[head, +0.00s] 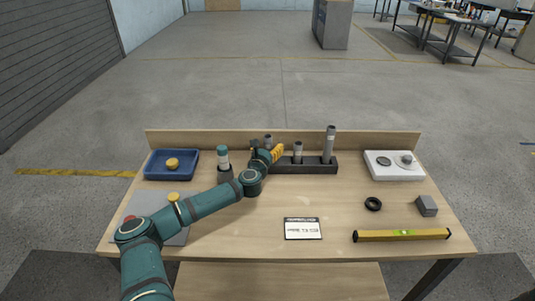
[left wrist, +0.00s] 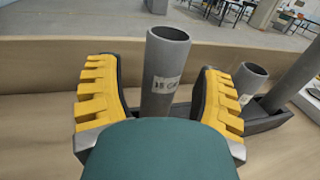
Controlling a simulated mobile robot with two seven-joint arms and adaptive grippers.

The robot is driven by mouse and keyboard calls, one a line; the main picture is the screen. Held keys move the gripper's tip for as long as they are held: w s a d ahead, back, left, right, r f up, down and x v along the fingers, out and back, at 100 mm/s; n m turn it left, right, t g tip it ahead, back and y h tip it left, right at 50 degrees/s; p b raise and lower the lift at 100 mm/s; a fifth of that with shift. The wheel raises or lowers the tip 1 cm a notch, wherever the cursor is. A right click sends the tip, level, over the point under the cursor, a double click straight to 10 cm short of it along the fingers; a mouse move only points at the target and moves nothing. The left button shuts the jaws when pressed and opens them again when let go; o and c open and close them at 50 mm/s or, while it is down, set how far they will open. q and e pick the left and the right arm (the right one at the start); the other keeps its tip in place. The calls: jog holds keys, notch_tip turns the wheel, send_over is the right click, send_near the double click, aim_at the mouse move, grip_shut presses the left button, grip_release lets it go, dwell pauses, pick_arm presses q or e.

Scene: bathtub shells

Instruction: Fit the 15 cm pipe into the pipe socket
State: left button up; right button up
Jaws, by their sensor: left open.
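A grey pipe (left wrist: 168,55) with a label that seems to read 15 cm stands upright between my left fingers in the left wrist view. Its top also shows in the head view (head: 268,138). My left gripper (left wrist: 157,80) is open, with one yellow finger on each side of this pipe. In the head view the gripper (head: 267,151) is at the left end of the dark rack (head: 310,169). The pipe's lower part is hidden by my gripper. A white block (head: 394,174) at the right carries a grey round fitting (head: 406,160), perhaps the pipe socket. My right gripper is out of view.
A shorter pipe (head: 298,151) and a taller pipe (head: 329,145) stand in the rack. A teal-capped bottle (head: 223,157) and blue tray (head: 151,168) are left. A black ring (head: 373,204), grey block (head: 427,206) and yellow level (head: 402,235) lie right.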

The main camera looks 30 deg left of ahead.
pick_arm(q)
jog(key=shift+c, duration=0.2)
grip_shut()
